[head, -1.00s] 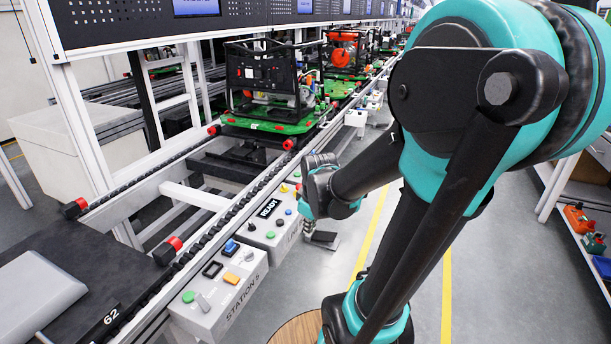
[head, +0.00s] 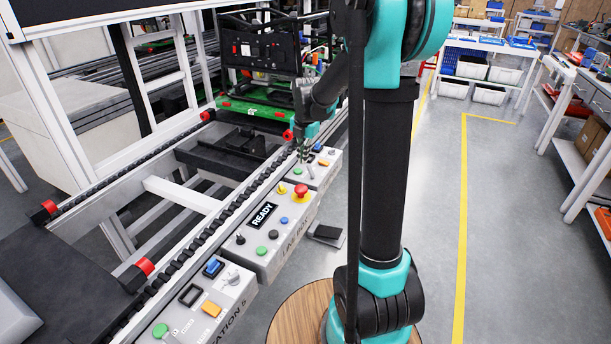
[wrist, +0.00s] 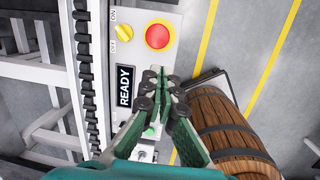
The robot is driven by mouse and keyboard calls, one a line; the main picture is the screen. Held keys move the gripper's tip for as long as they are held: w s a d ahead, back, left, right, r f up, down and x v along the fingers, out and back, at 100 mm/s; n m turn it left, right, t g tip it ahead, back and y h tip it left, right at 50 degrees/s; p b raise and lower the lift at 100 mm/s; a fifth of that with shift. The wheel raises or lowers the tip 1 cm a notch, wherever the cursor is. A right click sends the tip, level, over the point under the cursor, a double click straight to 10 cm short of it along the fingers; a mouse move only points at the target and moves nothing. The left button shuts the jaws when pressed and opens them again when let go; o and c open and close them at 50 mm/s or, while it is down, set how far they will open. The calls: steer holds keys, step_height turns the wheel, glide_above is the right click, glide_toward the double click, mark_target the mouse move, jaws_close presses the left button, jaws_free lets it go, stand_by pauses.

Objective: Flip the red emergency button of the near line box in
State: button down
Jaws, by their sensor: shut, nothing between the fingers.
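The near line box (head: 288,244) is a grey box with a READY display, mounted along the conveyor's front rail. Its red emergency button (head: 300,191) is a round mushroom head on a yellow collar, at the box's far end. The button shows fully in the wrist view (wrist: 158,37), just beyond my fingertips, beside a yellow OFF/ON knob (wrist: 123,33). My gripper (wrist: 160,76) is shut and empty, with its green fingers above the box. In the head view my gripper (head: 303,150) hangs above and behind the button, apart from it.
A station box (head: 205,305) with blue and orange buttons sits nearer, and another box (head: 322,166) sits farther along the rail. A green pallet (head: 250,112) carries a black-framed generator. A wooden barrel shape (wrist: 220,120) shows beside the box. The floor aisle at right is clear.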

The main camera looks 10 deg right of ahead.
mark_target(301, 188)
steer(key=shift+w+d+n, duration=0.15)
steer(key=shift+w+n, duration=0.35)
steer(key=shift+w, duration=0.35)
steer(key=f, duration=0.4)
steer(key=w+f, duration=0.1)
steer(key=f, duration=0.8)
steer(key=shift+w+a, duration=0.2)
steer(key=shift+w, duration=0.2)
steer(key=shift+f, duration=0.45)
steer(key=shift+f, duration=0.15)
